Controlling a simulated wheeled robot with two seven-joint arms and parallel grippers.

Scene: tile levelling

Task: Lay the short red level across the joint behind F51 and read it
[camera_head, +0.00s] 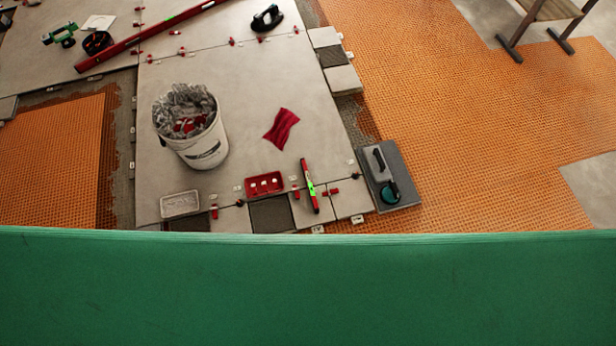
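The short red level (309,186) with bright green marks lies near the front of the tiled floor, to the right of a red tray. It points roughly away from me. Its far part lies on the large grey tile (240,90), and its near part reaches over the front row of small tiles, across the joint between them. The vial is too small to read. No tile label can be read, so I cannot tell which tile is F51. Neither gripper is in view.
A white bucket (203,143) of grey rubble stands on the tiles beside a red cloth (281,126). A red tray (264,183), grey tray (180,204) and grey board with tools (405,188) lie in front. A long red level (150,36) lies behind. Green fills the bottom.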

